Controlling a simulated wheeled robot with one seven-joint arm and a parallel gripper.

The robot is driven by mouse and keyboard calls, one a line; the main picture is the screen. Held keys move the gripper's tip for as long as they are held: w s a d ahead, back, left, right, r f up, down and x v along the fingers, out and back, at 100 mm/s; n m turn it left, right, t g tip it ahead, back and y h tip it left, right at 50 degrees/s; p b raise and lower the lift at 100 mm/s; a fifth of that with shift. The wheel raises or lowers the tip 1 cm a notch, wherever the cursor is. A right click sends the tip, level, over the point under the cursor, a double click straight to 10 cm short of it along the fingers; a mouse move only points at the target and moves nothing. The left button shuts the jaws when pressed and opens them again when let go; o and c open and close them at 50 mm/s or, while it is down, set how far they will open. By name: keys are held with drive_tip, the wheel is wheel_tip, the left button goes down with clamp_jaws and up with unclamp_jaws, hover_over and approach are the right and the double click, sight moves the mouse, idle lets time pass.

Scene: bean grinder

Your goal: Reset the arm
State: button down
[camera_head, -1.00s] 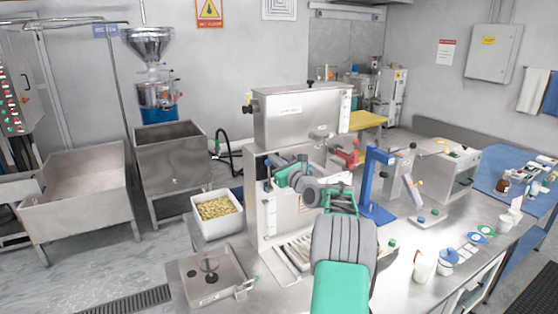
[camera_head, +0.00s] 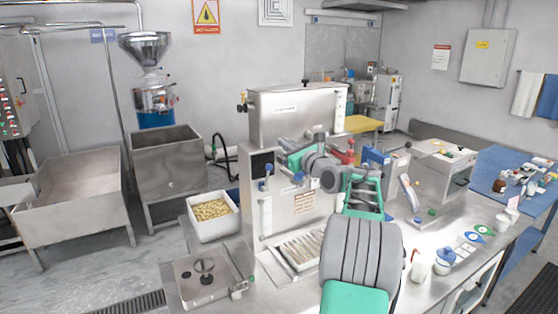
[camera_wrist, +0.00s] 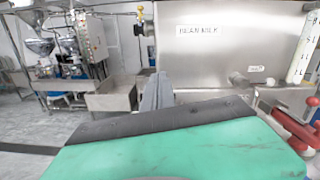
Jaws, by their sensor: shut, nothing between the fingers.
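My gripper shows in the wrist view (camera_wrist: 157,90) with its grey fingers together and nothing between them. They point ahead toward the steel machine. In the head view my gripper (camera_head: 287,149) is in front of the machine's upper part, just below its tank, and is partly hidden by my wrist. The steel machine (camera_head: 262,205) stands on the counter. Its tank (camera_head: 297,120) also fills the right of the wrist view (camera_wrist: 215,60), where it carries a "BEAN MILK" label. I cannot tell the exact gap between fingers and machine.
A blue frame (camera_head: 373,157) is partly hidden behind my arm. A white jug (camera_head: 419,268) and a blue-lidded pot (camera_head: 444,262) stand at the right. Steel sinks (camera_head: 75,215) are at the left.

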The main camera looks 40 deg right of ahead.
drive_tip(key=shift+a+r, duration=0.15)
drive_tip(key=shift+r, duration=0.3)
